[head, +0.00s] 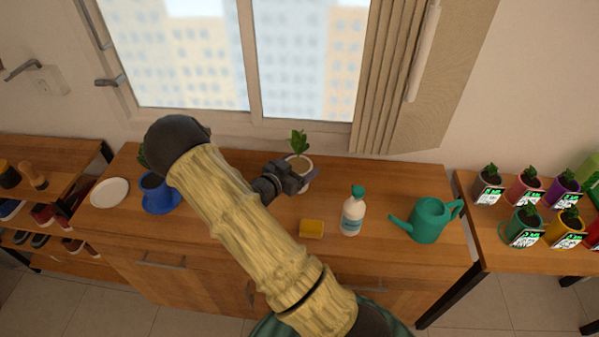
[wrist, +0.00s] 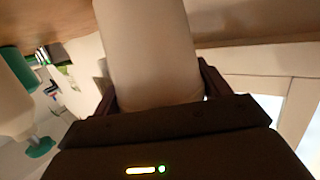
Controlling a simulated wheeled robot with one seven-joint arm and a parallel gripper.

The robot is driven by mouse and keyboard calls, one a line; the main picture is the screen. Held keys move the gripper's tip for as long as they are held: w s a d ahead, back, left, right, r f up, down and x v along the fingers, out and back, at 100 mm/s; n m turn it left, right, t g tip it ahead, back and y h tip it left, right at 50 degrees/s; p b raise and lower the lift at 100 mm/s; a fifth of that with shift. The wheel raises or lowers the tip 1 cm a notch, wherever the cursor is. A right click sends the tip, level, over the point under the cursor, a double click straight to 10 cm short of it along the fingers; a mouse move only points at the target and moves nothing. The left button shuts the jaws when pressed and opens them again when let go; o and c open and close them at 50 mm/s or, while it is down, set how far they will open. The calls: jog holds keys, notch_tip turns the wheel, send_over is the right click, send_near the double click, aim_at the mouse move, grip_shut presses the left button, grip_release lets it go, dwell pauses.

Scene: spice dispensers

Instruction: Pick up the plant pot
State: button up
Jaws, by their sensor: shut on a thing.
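The plant pot (head: 308,166), pale and round with a green leafy plant (head: 299,143) in it, is at the back of the wooden cabinet, below the window. My gripper (head: 296,181) reaches it from the front left and is shut on its side. In the wrist view the pot's pale, smooth wall (wrist: 150,50) fills the space between the two dark fingers. The plant is out of sight there. I cannot tell whether the pot's base touches the cabinet top.
A blue pot (head: 160,197) and a white plate (head: 110,192) are at left. Several small potted plants fill the right table. The window is close behind.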

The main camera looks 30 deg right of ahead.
aim_at(298, 148)
notch_tip(298, 148, up, 7)
jog(key=shift+r, duration=0.15)
jog(key=shift+r, duration=0.1)
dwell(0.6)
